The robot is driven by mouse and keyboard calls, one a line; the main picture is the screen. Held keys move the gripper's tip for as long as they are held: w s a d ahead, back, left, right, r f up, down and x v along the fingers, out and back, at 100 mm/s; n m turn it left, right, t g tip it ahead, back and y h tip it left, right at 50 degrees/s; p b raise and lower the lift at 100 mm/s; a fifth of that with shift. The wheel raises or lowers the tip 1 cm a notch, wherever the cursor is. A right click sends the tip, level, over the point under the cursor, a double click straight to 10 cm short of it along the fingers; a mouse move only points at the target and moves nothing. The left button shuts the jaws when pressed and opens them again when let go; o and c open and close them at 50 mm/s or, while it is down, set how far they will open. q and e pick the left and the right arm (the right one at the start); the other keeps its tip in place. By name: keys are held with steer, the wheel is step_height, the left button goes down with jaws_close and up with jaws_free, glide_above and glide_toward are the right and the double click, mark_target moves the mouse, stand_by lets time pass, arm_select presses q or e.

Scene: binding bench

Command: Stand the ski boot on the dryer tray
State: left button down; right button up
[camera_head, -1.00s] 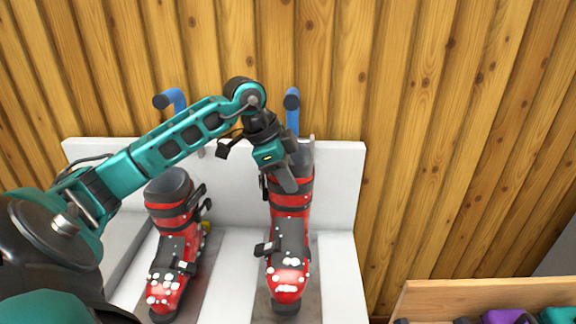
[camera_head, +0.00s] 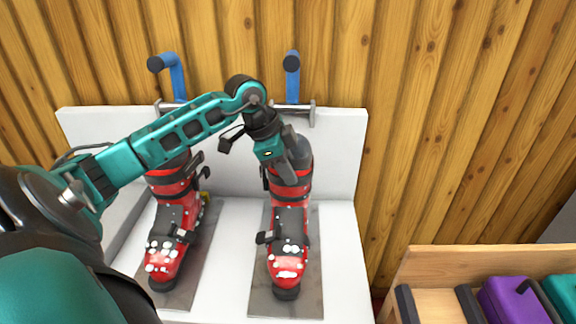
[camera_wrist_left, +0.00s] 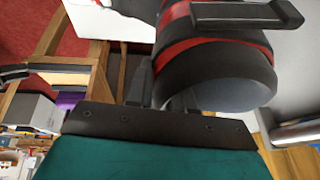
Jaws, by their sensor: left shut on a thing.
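Two red and black ski boots with white specks are in the head view. The right-hand boot (camera_head: 289,222) stands upright over the right grey plate of the dryer tray (camera_head: 258,297), toe toward me. My left gripper (camera_head: 283,172) is shut on its upper cuff. The cuff also shows close up in the left wrist view (camera_wrist_left: 222,70). I cannot tell whether its sole touches the plate. The other boot (camera_head: 172,235) stands on the left plate, its cuff partly behind my left arm. My right gripper is not in view.
Two blue pipes (camera_head: 292,80) with dark ends rise behind the tray's white back panel (camera_head: 338,150). A wooden wall is behind. At lower right a wooden rack (camera_head: 436,262) holds purple and teal cases (camera_head: 512,300).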

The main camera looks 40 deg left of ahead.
arm_select(q)
steer(key=shift+f, duration=0.35)
stand_by(0.8)
steer(key=c, duration=0.9)
jaws_free()
steer(key=shift+c, duration=0.2)
steer(key=shift+s+f, duration=0.15)
steer(key=shift+f, duration=0.1)
steer(key=b+v, duration=0.1)
steer(key=v, duration=1.2)
steer(key=shift+r, duration=0.1)
